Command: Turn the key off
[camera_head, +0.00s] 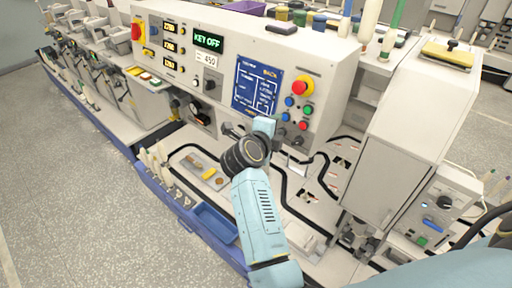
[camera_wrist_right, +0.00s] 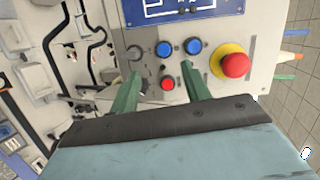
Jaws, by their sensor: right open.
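The grey console (camera_head: 330,60) carries a green-lit display (camera_head: 208,40) that reads "KEY OFF". My right gripper (camera_head: 266,126) is at the console's lower front, below the blue panel. In the right wrist view my right gripper (camera_wrist_right: 160,76) is open, with green fingers apart and nothing held. A red button (camera_wrist_right: 167,84) shows between the fingers. Whether the fingers touch the console is unclear. My left gripper is not in view.
A red emergency stop (camera_wrist_right: 235,65) on a yellow base sits right of the buttons. A blue tray (camera_head: 214,222) lies at the deck's front edge. A tall white housing (camera_head: 412,115) stands right of my right arm. Open floor (camera_head: 60,200) lies at the left.

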